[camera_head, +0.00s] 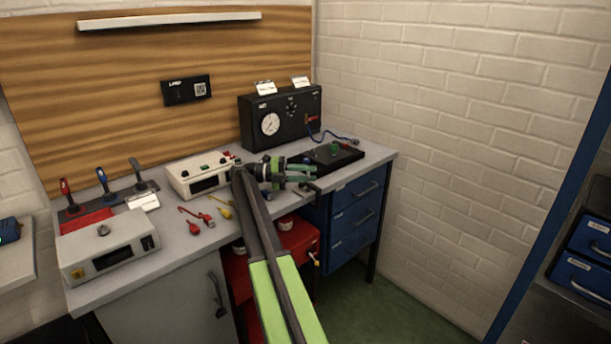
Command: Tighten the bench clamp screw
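My gripper (315,175) reaches over the bench top near its front right edge, at the end of my arm. Its two greenish fingers point right and stand apart, with nothing clearly seen between them. A small dark piece at the bench's front edge, just below the fingers, looks like the bench clamp (309,188). The gripper and arm hide part of it, and its screw cannot be made out. I cannot tell whether the fingers touch it.
A black box with a green knob (347,159) lies just right of the gripper. A black gauge panel (270,124) stands behind. A white instrument (190,180) is close on the left. Loose leads (193,226) lie in front. Blue drawers (354,215) are below right.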

